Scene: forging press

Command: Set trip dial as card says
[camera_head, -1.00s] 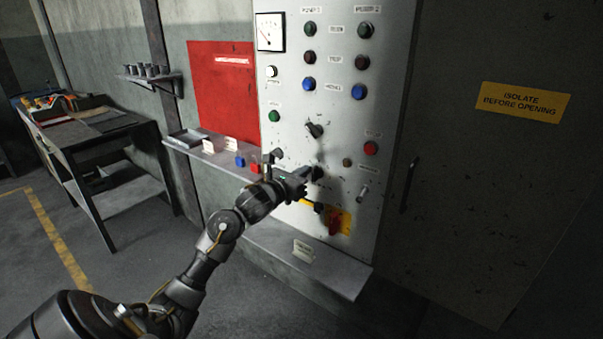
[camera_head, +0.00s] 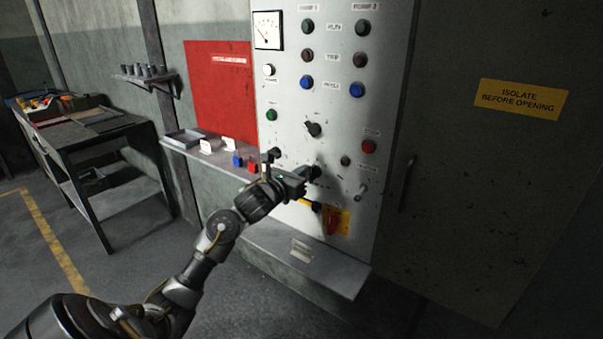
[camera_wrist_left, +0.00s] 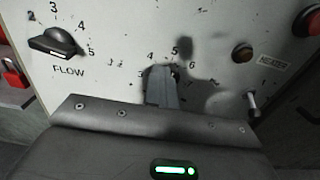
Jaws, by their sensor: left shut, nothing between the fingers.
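My left gripper (camera_head: 306,175) is shut and its fingertips are at a dark dial (camera_head: 316,171) low on the grey panel (camera_head: 335,120). In the left wrist view the fingers (camera_wrist_left: 162,85) stand in front of this dial's scale, where 4, 5 and 6 can be read. They hide most of the knob, its pointer and any name label. Whether they touch the knob, I cannot tell. A small card (camera_head: 301,250) lies on the ledge below the panel; its writing is too small to read. My right gripper is not in view.
A red switch on a yellow plate (camera_head: 334,223) is below. Two cards (camera_head: 206,147) (camera_head: 229,144) stand on the left shelf.

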